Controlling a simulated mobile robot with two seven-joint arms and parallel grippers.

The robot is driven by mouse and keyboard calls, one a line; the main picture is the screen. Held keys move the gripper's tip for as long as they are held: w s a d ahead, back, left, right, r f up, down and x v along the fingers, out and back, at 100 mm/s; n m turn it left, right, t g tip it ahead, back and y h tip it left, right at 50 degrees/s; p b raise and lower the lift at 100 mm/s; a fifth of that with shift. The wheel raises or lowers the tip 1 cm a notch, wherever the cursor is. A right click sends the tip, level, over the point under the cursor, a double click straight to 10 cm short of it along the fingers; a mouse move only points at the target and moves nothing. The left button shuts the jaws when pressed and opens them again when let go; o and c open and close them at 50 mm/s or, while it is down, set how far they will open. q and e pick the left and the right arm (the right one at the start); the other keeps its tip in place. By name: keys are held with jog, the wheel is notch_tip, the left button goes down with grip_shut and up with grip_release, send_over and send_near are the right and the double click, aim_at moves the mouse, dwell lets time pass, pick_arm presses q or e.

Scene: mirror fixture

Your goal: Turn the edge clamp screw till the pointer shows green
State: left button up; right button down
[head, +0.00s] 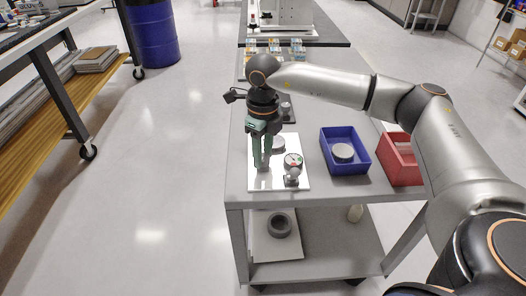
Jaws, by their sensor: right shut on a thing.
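My right gripper (263,166) has green fingers and reaches down to the left part of a white plate (304,183) on the grey cart. It is shut on a small grey part, which I take as the edge clamp screw; the fingers hide most of it. A round dial (293,160) with red and green on its face sits on the plate to the right of the fingers. Its pointer is too small to read. A small grey knob (292,177) stands just in front of the dial. A grey disc (278,144) lies behind the fingers. My left gripper is not in view.
A blue bin (343,170) with a round grey piece and a red bin (400,170) stand right of the plate. The lower shelf (334,247) holds a grey ring (280,225). Small items stand farther back. The floor left of the cart is clear.

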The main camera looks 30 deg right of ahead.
jog(key=shift+m+p, duration=0.35)
jog(key=shift+m, duration=0.75)
jog(key=shift+r+m+p, duration=0.1)
jog(key=shift+m+p, duration=0.2)
jog(key=shift+m, duration=0.9)
jog(key=shift+m+p, duration=0.35)
jog(key=shift+m, duration=1.05)
jog(key=c, duration=0.5)
grip_release()
jog(key=shift+o, duration=0.3)
